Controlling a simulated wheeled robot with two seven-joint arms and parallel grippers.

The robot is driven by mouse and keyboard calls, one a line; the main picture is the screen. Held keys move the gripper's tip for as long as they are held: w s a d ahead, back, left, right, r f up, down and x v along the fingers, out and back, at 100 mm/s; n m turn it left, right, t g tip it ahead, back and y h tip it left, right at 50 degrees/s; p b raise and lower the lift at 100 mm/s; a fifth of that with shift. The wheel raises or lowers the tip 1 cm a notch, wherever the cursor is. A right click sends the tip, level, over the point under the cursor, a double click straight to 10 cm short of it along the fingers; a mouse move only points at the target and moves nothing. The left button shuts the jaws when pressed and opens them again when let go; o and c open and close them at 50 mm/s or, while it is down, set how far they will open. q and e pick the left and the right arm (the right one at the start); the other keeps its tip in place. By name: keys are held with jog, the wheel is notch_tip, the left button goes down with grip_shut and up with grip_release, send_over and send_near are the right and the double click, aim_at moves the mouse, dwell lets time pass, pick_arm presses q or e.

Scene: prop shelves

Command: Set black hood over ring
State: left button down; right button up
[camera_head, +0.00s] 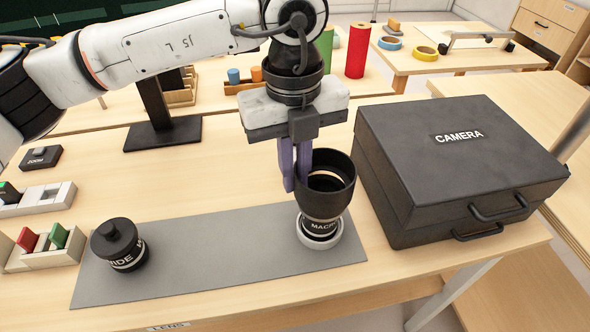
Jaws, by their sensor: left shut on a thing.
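The black hood (341,184) is a wide, open-topped cup at the right end of the grey mat (215,262). It sits upright at the top of the lens marked MACRO (322,224); I cannot tell whether it is fully seated. A pale ring (321,241) surrounds the lens base on the mat. My left gripper (296,182) points down with its purple fingers at the hood's left rim, shut on the hood wall. The hood hides part of the lens top. My right gripper is not in view.
A lens marked WIDE (120,248) with a black cap stands at the mat's left end. A black CAMERA case (455,165) stands close on the right. Small holders (45,250) line the left edge. The mat's middle is clear.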

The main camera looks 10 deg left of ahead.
pick_arm(q)
jog(key=shift+f+b, duration=0.55)
jog(key=shift+b, duration=0.2)
dwell(1.2)
jog(key=shift+s+d+f+b, duration=0.1)
jog(key=shift+s+f+b, duration=0.15)
jog(key=shift+f+b, duration=0.45)
dwell(1.9)
jog(key=shift+r, duration=0.5)
dwell(0.7)
jog(key=shift+w+r, duration=0.1)
jog(key=shift+r, duration=0.1)
jog(key=shift+w+r, duration=0.15)
jog(key=shift+r, duration=0.05)
jog(key=shift+r+p, duration=0.75)
jog(key=shift+r, duration=0.95)
